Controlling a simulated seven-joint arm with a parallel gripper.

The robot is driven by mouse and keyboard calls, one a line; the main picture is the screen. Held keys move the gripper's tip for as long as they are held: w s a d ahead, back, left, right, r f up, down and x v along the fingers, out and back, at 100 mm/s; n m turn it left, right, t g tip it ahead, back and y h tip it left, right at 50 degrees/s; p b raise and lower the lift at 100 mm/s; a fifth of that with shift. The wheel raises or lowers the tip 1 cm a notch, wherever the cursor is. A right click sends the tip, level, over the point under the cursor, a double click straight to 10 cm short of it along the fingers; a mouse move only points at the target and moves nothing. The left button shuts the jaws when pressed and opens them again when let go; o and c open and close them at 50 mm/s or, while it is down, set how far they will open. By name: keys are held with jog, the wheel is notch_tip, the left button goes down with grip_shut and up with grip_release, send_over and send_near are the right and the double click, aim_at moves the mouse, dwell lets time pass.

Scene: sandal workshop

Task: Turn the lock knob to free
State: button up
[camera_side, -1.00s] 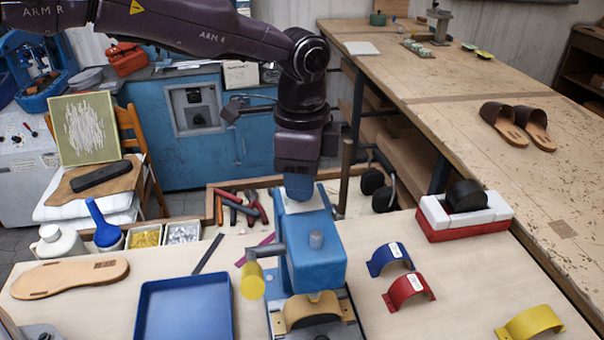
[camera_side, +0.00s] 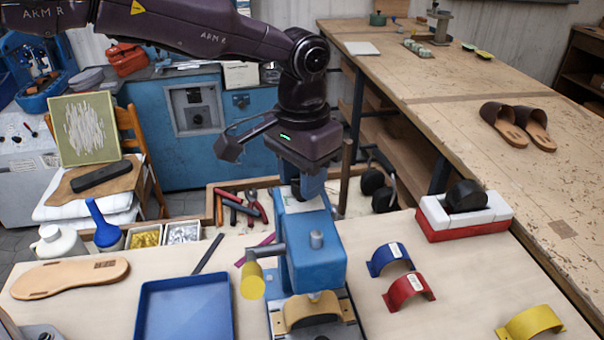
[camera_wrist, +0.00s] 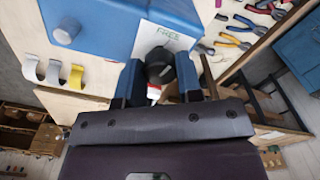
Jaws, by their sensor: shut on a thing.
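The lock knob (camera_wrist: 160,64) is dark and round, on top of the blue press (camera_wrist: 110,22) beside a white plate marked FREE (camera_wrist: 168,35). My gripper (camera_wrist: 160,76) is shut on the knob, one blue finger on each side of it. A small red and white patch shows just below the knob; I cannot read it. Which way the knob points cannot be told.
A yellow-ended handle (camera_side: 252,281) sticks out left of the press, near a blue tray (camera_side: 185,278). Blue (camera_side: 390,258), red (camera_side: 408,290) and yellow (camera_side: 531,323) arched pieces lie to the right. A tool drawer (camera_side: 215,192) is behind the press.

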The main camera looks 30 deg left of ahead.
jog(key=shift+r+n, duration=0.1)
jog(key=shift+n, duration=1.1)
jog(key=o, duration=0.9)
notch_tip(320, 180, up, 13)
jog(key=shift+f, duration=0.1)
